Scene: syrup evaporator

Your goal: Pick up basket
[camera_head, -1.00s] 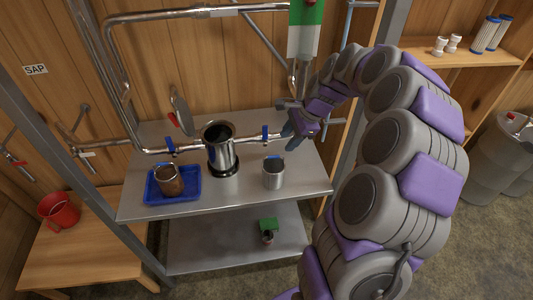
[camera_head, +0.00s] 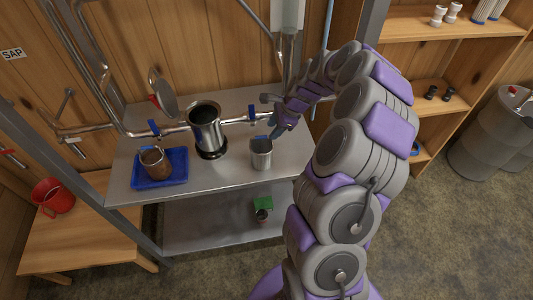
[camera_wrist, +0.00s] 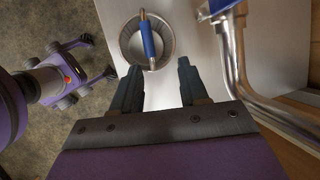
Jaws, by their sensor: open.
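The basket (camera_head: 261,154) is a small grey metal cup shape with a blue handle across its top, upright on the steel table's right part. In the wrist view the basket (camera_wrist: 128,44) is seen from above, with its blue handle (camera_wrist: 147,40) crossing the opening. My gripper (camera_wrist: 160,68) is open and empty, its two fingers pointing toward the basket, with the handle just ahead of the gap between them.
A steel pot (camera_head: 207,132) stands left of the basket. A blue tray (camera_head: 180,179) holds a brown cup (camera_head: 155,162). A pipe (camera_head: 232,122) with blue valve handles runs behind. A green object (camera_head: 263,203) is on the lower shelf. A red pail (camera_head: 54,196) stands on the wooden bench.

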